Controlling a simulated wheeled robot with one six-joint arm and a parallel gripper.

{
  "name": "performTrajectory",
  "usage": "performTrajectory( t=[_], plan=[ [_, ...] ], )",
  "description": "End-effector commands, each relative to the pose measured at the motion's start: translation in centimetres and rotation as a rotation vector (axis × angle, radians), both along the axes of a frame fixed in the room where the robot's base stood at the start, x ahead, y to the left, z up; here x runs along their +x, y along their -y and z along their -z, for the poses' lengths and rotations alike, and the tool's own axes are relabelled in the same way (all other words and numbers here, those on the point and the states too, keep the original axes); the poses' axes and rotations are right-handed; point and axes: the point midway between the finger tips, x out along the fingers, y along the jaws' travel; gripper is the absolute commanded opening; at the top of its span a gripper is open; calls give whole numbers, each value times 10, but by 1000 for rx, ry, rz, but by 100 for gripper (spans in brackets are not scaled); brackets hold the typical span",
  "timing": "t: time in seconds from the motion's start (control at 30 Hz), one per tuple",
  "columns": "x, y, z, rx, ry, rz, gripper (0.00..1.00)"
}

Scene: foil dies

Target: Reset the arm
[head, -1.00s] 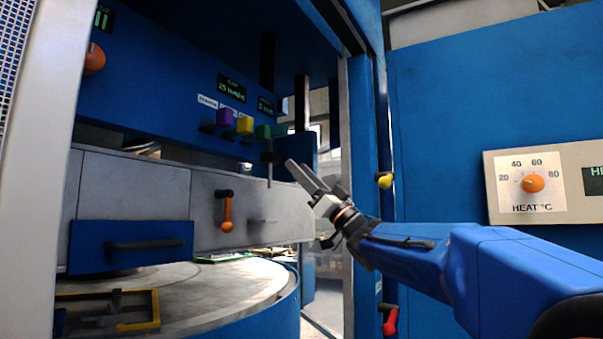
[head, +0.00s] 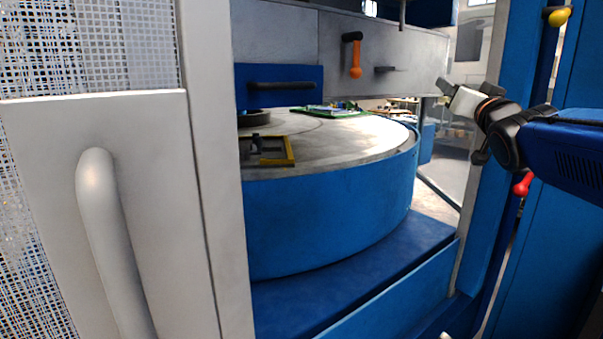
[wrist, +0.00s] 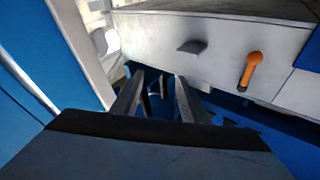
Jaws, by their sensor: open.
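My gripper (head: 450,92) is at the right of the head view, at the end of my blue arm, beside the machine's blue upright. In the wrist view its two dark fingers (wrist: 158,92) stand apart with nothing between them. The fingers point towards the grey upper block (wrist: 150,32), which has a small dark handle (wrist: 192,46) and an orange lever (wrist: 250,70). I see no contact with the block in the wrist view.
A round grey-topped table with a blue side (head: 330,215) stands inside the machine, with a yellow frame (head: 275,152) on it. A white mesh door with a handle (head: 97,200) fills the left. A red-handled lever (head: 523,184) and a yellow knob (head: 559,17) are at the right.

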Motion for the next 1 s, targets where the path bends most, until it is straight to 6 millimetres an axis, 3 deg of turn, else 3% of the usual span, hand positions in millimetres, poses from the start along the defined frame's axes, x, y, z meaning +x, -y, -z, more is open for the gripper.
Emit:
performTrajectory(
  t=[0.03,0.27,0.47,0.6,0.8,1.0],
  plan=[
    [-9,0,26,-2,-72,27,41],
    [-58,0,155,-33,-444,109,41],
    [-122,-14,260,-77,-757,99,41],
    [-174,-28,326,-115,-967,55,41],
    [-253,-49,403,-173,-1233,-47,41],
    [-303,-63,441,-207,-1382,-128,41]
  ],
)
